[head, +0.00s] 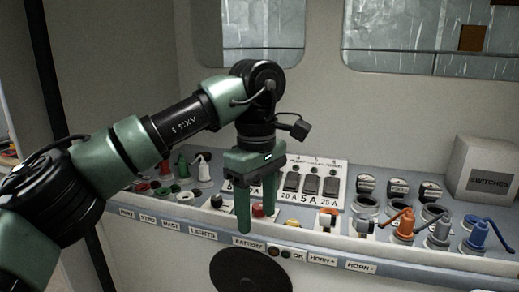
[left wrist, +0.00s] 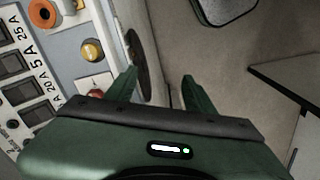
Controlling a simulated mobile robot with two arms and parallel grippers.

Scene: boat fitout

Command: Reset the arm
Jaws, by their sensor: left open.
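My left arm (head: 134,140) comes in from the left and bends down at the wrist. Its gripper (head: 256,216) hangs with fingers pointing down in front of the switch panel, over the panel's front edge. In the left wrist view the two green fingers (left wrist: 160,78) are apart with nothing between them. The sloped panel (head: 190,213) lies behind and beside the fingers. A red button (head: 258,210) shows close behind the fingers in the head view. I cannot tell whether the fingers touch the panel. My right gripper is not in view.
A fuse block (head: 341,172) with black switches is right of the gripper. A round black disc (head: 250,271) is on the front face below. Floor shows in the left wrist view.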

